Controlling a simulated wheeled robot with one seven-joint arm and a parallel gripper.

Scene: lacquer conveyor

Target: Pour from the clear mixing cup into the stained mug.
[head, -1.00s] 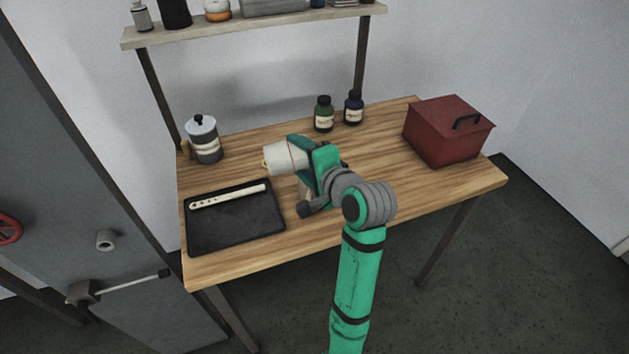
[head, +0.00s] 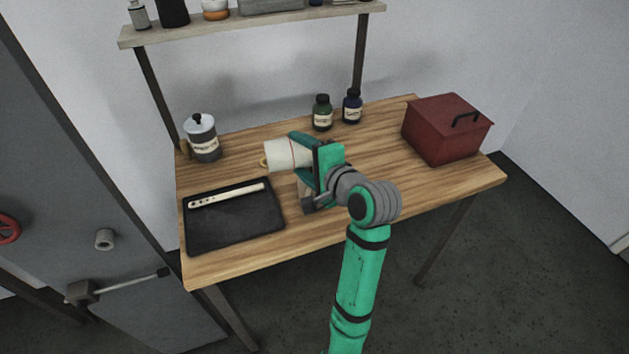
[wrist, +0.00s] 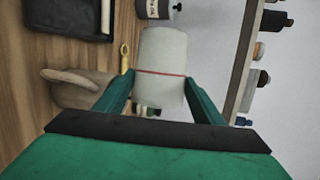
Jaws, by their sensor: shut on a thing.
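My gripper (head: 314,160) is shut on the clear mixing cup (head: 283,154), a whitish cup with a thin red line around it. The cup lies over on its side, held above the table, pointing left in the head view. It also fills the middle of the wrist view (wrist: 162,52), between the two green fingers. The stained mug, beige-brown with a pale handle, shows in the wrist view (wrist: 85,95) at the left of the cup. In the head view my gripper mostly hides the mug. I cannot see any liquid.
A black tray (head: 235,222) with a pale strip (head: 227,195) lies at the table's left front. A grey lidded canister (head: 203,139) stands behind it. The right front is clear.

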